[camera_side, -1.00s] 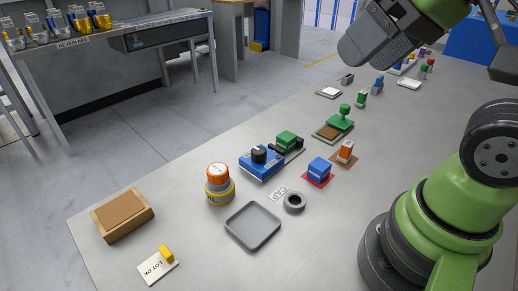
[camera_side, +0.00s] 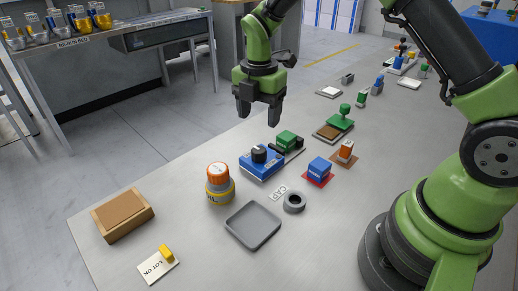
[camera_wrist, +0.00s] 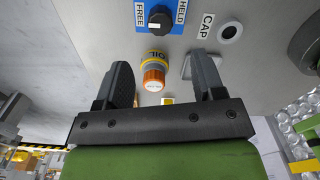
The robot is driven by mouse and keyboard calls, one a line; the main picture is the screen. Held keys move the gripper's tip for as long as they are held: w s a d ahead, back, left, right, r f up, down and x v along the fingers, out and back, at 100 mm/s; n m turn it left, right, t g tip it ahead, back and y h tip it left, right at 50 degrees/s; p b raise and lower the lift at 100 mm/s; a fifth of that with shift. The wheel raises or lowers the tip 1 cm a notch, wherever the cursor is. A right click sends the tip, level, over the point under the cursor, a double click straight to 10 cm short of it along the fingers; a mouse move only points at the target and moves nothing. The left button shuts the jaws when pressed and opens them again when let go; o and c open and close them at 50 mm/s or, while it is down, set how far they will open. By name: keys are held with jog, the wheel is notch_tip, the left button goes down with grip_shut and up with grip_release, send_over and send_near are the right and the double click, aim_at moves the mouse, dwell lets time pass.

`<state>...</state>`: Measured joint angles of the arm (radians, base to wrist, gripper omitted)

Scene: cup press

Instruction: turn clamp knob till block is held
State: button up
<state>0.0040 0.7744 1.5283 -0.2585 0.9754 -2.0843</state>
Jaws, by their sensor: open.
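The clamp is a blue base (camera_side: 262,167) with a black knob (camera_side: 259,154) on top, near the middle of the table in the side view. A green block (camera_side: 287,139) sits beside it at its far right, next to dark clamp parts. In the wrist view the knob (camera_wrist: 160,19) lies at the top, between the labels FREE and HELD, with a white mark on it. Its mark points to the left, towards FREE. My gripper (camera_side: 258,112) is open and empty, pointing down, above and apart from the knob. The wrist view shows its two spread fingers (camera_wrist: 165,85).
An orange-capped oil bottle (camera_side: 219,184) stands left of the clamp. A grey tray (camera_side: 252,226), a dark ring (camera_side: 294,202) and a blue cube on a red mat (camera_side: 318,184) are in front. A stamp (camera_side: 340,118) stands behind.

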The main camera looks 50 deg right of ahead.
aim_at(259, 149)
notch_tip(259, 149, down, 10)
jog(key=shift+f, duration=0.1)
dwell(0.4)
jog(key=c, duration=0.9)
